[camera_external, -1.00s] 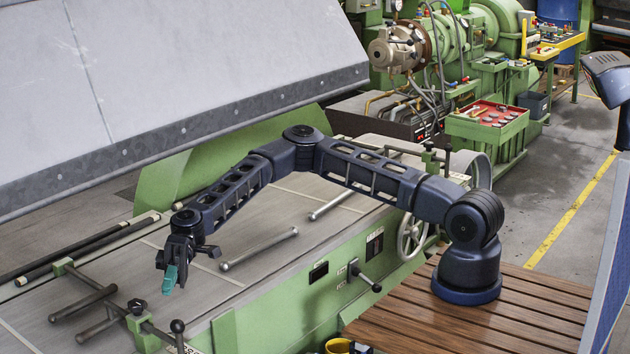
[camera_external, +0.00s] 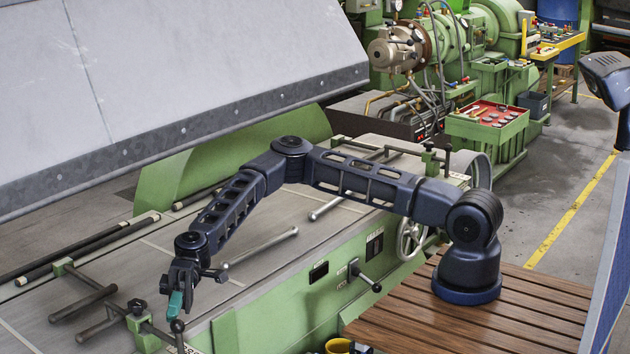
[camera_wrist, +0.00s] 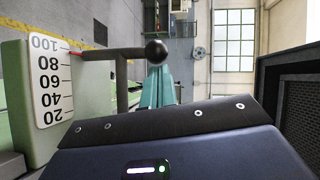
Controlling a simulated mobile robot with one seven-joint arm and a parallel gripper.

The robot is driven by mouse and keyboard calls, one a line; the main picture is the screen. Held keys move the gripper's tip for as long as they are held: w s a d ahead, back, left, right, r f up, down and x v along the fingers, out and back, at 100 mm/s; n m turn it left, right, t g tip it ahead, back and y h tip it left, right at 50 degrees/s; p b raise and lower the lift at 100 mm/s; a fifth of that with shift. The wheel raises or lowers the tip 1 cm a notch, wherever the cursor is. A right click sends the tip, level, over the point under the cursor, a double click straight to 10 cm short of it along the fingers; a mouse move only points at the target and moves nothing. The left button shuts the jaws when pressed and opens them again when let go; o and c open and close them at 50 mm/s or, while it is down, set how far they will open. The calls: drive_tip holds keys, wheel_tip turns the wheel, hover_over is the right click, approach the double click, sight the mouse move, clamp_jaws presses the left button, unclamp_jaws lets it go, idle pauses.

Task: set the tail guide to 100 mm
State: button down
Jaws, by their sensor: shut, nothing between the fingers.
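The scale plate (camera_wrist: 50,80) stands at the left of the wrist view, marked from 20 to 100. A thin red pointer (camera_wrist: 76,53) lies between the 80 and 100 marks. The dark handle bar (camera_wrist: 112,54) beside it ends in a black ball knob (camera_wrist: 156,51). In the outside view the ball knob (camera_external: 177,326) is at the near end of the table, beside the guide's green block (camera_external: 137,308). My gripper (camera_external: 175,304) is shut and empty, its teal fingers pointing down just above the knob. The fingers (camera_wrist: 158,88) also show beside the knob; whether they touch it is unclear.
A rod with rollers (camera_external: 85,302) lies left of the knob. A loose-looking bar (camera_external: 260,248) lies on the machine table right of my gripper. A large grey tilted cover (camera_external: 190,80) hangs behind my arm. A crank (camera_external: 365,276) sticks out of the green front.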

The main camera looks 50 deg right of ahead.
drive_tip(key=shift+s+f, duration=0.1)
drive_tip(key=shift+s, duration=1.2)
drive_tip(key=shift+w, duration=0.1)
drive_tip(key=w+d+r, duration=0.2)
drive_tip(key=w+d, duration=0.7)
drive_tip(key=w, duration=0.2)
drive_tip(key=shift+r, duration=0.15)
drive_tip(key=shift+d, duration=0.1)
